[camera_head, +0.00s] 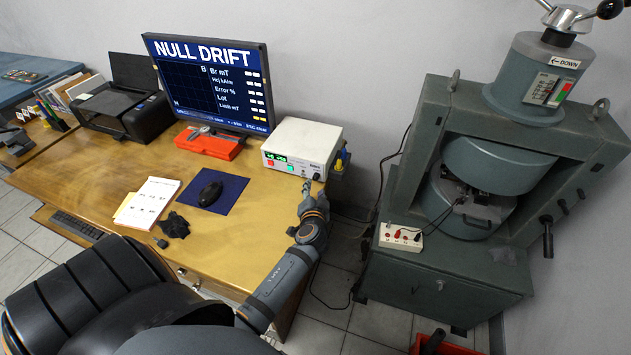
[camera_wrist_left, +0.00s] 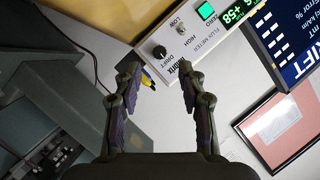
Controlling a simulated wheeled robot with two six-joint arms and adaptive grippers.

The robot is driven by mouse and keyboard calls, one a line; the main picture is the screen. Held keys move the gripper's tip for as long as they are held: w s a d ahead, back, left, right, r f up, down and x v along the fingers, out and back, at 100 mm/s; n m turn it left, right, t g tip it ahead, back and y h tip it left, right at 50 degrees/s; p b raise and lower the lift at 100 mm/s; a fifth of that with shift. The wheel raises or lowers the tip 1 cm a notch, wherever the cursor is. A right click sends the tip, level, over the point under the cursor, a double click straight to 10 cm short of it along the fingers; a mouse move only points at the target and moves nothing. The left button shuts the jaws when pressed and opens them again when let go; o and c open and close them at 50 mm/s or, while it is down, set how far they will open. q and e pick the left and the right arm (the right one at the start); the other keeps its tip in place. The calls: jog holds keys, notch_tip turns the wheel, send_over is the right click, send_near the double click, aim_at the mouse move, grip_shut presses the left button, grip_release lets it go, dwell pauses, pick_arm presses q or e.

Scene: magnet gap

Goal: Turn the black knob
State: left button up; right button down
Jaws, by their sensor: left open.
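The white flux meter (camera_head: 300,147) stands on the right end of the wooden desk, its front panel showing green digits. Its black knob, marked DRIFT, shows clearly in the left wrist view (camera_wrist_left: 159,52), at the panel's lower left corner. In the head view the knob is small, close to my gripper's tip. My left gripper (camera_head: 307,193) is in front of the meter's right end. In the left wrist view its fingers (camera_wrist_left: 160,75) are spread and empty, with the knob just beyond and between the tips. I cannot tell any contact. My right gripper is not in view.
A monitor (camera_head: 212,85) and a red case (camera_head: 208,146) stand left of the meter. A yellow-handled tool hangs beside the desk's right end. A large grey-green press (camera_head: 445,270) stands to the right, across a floor gap with cables.

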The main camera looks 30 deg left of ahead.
aim_at(315, 179)
pick_arm(q)
jog(key=x, duration=0.5)
jog(key=shift+a, duration=0.1)
jog(key=shift+w+f, duration=0.1)
jog(key=shift+w, duration=0.05)
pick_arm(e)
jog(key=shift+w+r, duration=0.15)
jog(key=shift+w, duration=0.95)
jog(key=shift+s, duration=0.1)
pick_arm(q)
jog(key=shift+c, duration=0.6)
grip_shut()
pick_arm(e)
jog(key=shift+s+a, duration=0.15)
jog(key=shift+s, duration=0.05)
